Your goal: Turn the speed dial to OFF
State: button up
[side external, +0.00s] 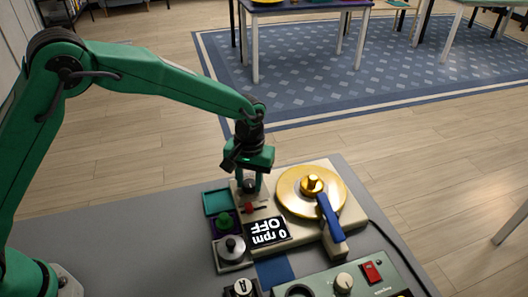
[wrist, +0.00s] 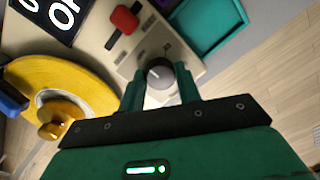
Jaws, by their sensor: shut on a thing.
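The speed dial (wrist: 159,70) is a small dark grey knob with a light mark on its top, on the beige machine panel. In the wrist view it sits between the two fingers of my gripper (wrist: 160,85), which is shut on it. In the side view my gripper (side external: 250,184) points straight down over the dial, whose top is mostly hidden by the fingers.
A gold turntable (side external: 292,198) with a blue arm (side external: 329,217) stands right of the dial. A red slider (wrist: 124,19) is close to the dial. A teal tray (side external: 216,201) and a grey round knob (side external: 231,247) lie left. A control box (side external: 345,281) stands in front.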

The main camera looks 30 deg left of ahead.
aim_at(251, 184)
jog(key=shift+s+d+f, duration=0.1)
jog(key=shift+d, duration=0.1)
jog(key=o, duration=1)
jog(key=shift+a, duration=0.1)
jog(key=shift+r, duration=0.2)
jog(key=shift+r, duration=0.55)
jog(key=shift+w+r, duration=0.2)
jog(key=shift+r, duration=3.05)
